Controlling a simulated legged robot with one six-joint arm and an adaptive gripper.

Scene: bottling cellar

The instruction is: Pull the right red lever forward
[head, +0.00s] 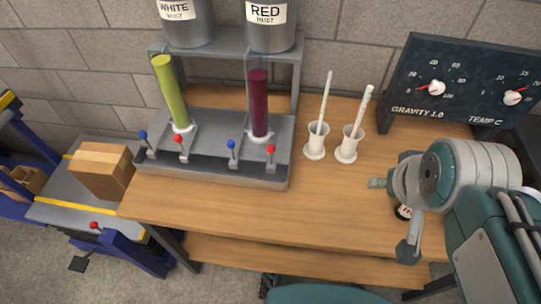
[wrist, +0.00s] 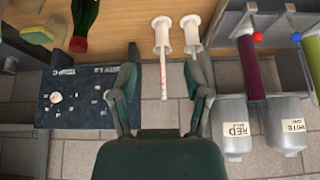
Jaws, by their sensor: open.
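The right red lever (head: 271,149) has a red ball knob and stands at the right end of the grey dispenser's front, below the purple tube. A red knob (wrist: 257,38) beside the purple tube shows in the upside-down wrist view. A second red lever (head: 178,139) stands further left, below the green tube. My gripper (head: 392,217) is open and empty above the right part of the table, well to the right of the levers and apart from them. In the wrist view its fingers (wrist: 161,75) are spread with nothing between them.
Blue levers (head: 231,144) stand beside the red ones. Two white cylinders with rods (head: 316,142) (head: 348,145) stand between the dispenser and my gripper. A dark gauge panel (head: 465,85) stands behind. A dark bottle (wrist: 88,25) and a sponge (wrist: 48,27) show in the wrist view. Front-middle table is clear.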

